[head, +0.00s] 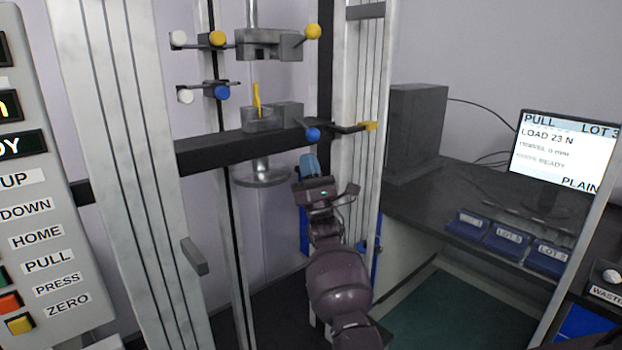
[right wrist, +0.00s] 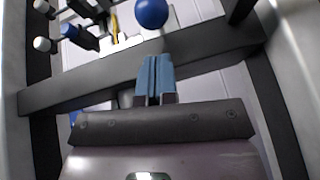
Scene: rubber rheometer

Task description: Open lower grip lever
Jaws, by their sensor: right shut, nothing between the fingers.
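The lower grip (head: 265,119) is a grey clamp on the black crossbeam of the test frame, with a yellow specimen (head: 257,98) standing upright in it. A lever with a blue ball knob (head: 313,135) sticks out on its right side. The knob also shows in the right wrist view (right wrist: 151,13), just ahead of the fingertips. My right gripper (head: 309,164) is shut and empty, its blue fingers pointing up just below the knob. In the wrist view (right wrist: 155,78) a gap shows between fingertips and knob. My left gripper is not in view.
The upper grip (head: 265,44) has a lever with a yellow ball (head: 312,32). The black crossbeam (head: 208,153) lies close to my right fingers. Frame columns (head: 355,90) stand on both sides. A monitor (head: 568,150) and blue lot trays (head: 505,240) are on the bench at right.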

